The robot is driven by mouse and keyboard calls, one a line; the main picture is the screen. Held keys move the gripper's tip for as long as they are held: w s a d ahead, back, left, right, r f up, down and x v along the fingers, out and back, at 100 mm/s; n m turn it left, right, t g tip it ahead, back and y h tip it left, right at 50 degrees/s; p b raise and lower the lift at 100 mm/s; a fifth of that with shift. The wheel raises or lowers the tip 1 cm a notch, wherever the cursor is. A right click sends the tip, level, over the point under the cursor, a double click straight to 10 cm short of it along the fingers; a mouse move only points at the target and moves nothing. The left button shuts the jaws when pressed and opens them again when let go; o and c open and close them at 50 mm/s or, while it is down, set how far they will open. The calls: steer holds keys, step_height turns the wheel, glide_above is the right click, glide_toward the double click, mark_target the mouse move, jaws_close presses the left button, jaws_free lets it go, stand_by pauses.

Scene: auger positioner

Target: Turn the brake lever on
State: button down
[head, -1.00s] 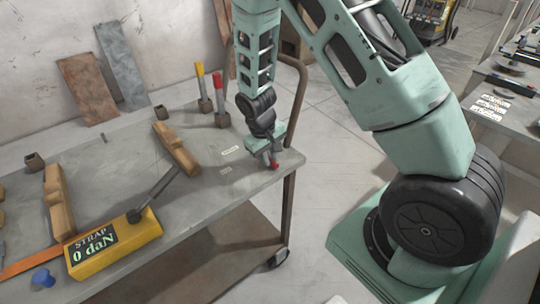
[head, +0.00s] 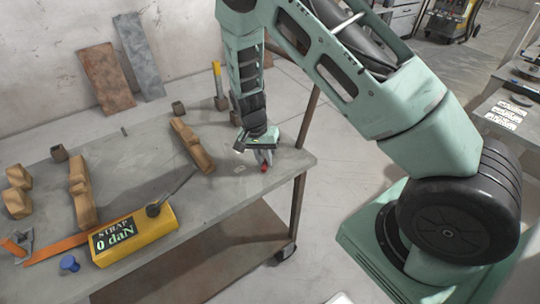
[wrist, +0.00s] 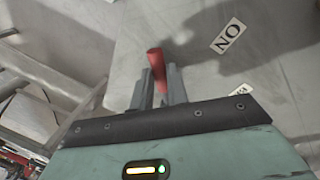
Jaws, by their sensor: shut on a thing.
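The red-tipped brake lever (wrist: 155,62) stands between the grey fingers of my gripper (wrist: 159,88) in the wrist view. My gripper is shut on it, and the fingers hide its lower part. An "ON" label (wrist: 228,36) lies on the tabletop to the upper right of the lever. A second label (wrist: 240,90) is partly hidden by the gripper body, so I cannot read it fully. In the head view, my gripper (head: 264,158) is low over the right end of the table, with the lever's red tip (head: 264,168) showing at its fingers.
The grey table (head: 150,150) holds a yellow strap readout box (head: 150,235) with a rod, several wooden blocks (head: 190,143) and a yellow-handled lever (head: 217,80) at the back. An orange strap (head: 58,248) and blue knob (head: 69,264) are at front left. Open floor lies beyond the table's right edge.

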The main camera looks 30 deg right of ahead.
mark_target(254, 162)
steer(key=w+m, duration=0.1)
steer(key=m, duration=0.1)
steer(key=w+a+m+p, duration=0.1)
steer(key=shift+r+m+y, duration=0.1)
steer(key=shift+m+y, duration=0.2)
steer(key=shift+m, duration=0.1)
steer(key=shift+w+a+m+g+y+p, duration=0.2)
steer(key=shift+w+m, duration=0.4)
steer(key=shift+m, duration=0.45)
steer(key=shift+w+d+m+g+y+p, duration=0.1)
steer(key=shift+w+m+y+p, duration=0.15)
steer(key=shift+w+m, duration=0.6)
steer(key=shift+s+m, duration=0.15)
steer(key=shift+m, duration=0.15)
steer(key=c, duration=1.4)
jaws_free()
steer(key=shift+o, duration=0.2)
steer(key=w+r, duration=0.3)
steer(key=r, duration=1.4)
steer(key=shift+w+b, duration=0.15)
steer(key=shift+b, duration=0.3)
